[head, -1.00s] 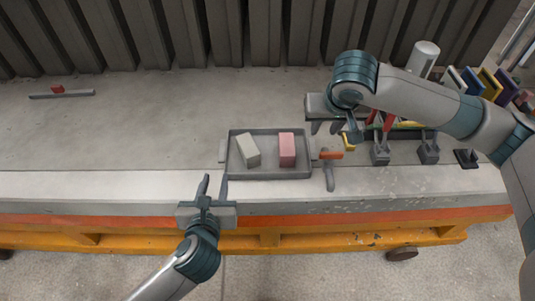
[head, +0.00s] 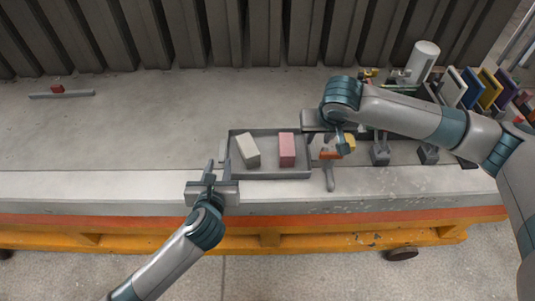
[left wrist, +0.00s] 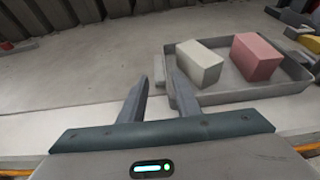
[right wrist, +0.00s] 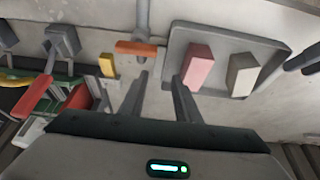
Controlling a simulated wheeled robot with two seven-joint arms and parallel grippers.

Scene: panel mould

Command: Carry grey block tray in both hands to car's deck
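The grey block tray (head: 270,175) lies flat on the pale concrete ledge. It holds a whitish block (head: 247,150) on its left and a pink block (head: 287,150) on its right. My left gripper (head: 216,168) is open at the tray's left end; in the left wrist view its fingers (left wrist: 159,88) point toward the small left handle (left wrist: 159,70). My right gripper (head: 324,140) is open at the tray's right end, above it in the head view; its fingers (right wrist: 160,82) show empty in the right wrist view. The tray's right handle is mostly hidden. The car's deck is not clearly identifiable.
A tool with an orange part (right wrist: 140,48) lies close to the tray's right end. Clamps (head: 380,155), a white cylinder (head: 422,60) and coloured panels (head: 470,85) stand at the right. The concrete left of the tray is clear, with a small red block (head: 57,88) far off.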

